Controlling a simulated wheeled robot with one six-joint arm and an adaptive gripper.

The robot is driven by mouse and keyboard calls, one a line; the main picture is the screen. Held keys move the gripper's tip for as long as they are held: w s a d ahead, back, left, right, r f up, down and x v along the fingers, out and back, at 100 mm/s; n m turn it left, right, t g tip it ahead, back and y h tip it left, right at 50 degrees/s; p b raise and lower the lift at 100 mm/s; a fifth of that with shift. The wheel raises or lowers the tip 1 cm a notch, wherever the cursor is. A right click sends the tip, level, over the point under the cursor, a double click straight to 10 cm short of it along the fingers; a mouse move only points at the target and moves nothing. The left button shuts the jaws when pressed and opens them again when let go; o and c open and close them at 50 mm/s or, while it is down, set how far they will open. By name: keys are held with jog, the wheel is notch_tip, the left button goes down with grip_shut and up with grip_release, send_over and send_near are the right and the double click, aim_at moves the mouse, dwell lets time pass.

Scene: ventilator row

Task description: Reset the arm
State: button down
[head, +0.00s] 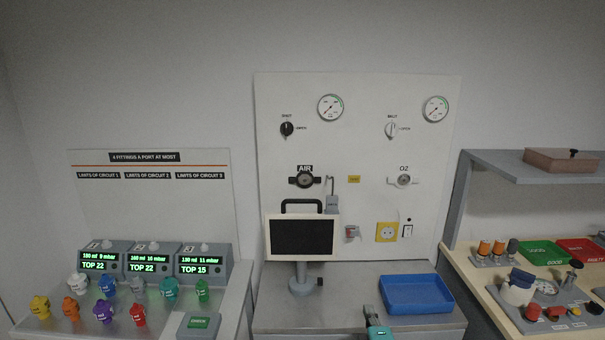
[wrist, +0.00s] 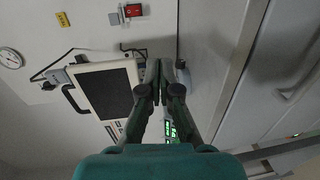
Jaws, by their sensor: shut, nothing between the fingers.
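My gripper (wrist: 160,75) shows in the wrist view with its two dark fingers together and nothing between them. In the head view only the end of my gripper (head: 371,313) shows at the bottom edge, in front of the grey counter (head: 345,278) and left of the blue tray (head: 416,295). Most of my arm is out of view. The gripper holds nothing.
A black screen on a stand (head: 302,238) stands on the counter, left of my gripper; it also shows in the wrist view (wrist: 105,92). A wall panel (head: 355,120) carries gauges and knobs. Several coloured fittings stand at left (head: 104,311). A shelf bench (head: 485,262) stands at right.

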jog(key=s+d+f+m, duration=0.1)
jog(key=s+f+m, duration=0.45)
jog(key=s, duration=0.85)
jog(key=s+f+m, duration=0.3)
jog(key=s+f, duration=0.5)
jog(key=s, duration=0.6)
jog(key=s+r+m, duration=0.3)
jog(key=s, duration=0.6)
jog(key=s+r+m+g, duration=0.1)
jog(key=s+r+m, duration=0.1)
jog(key=s, duration=0.7)
jog(key=s+r+m, duration=0.3)
jog(key=s+m, duration=0.1)
jog(key=s, duration=0.6)
jog(key=shift+d+r+g, duration=0.35)
jog(key=shift+g, duration=0.05)
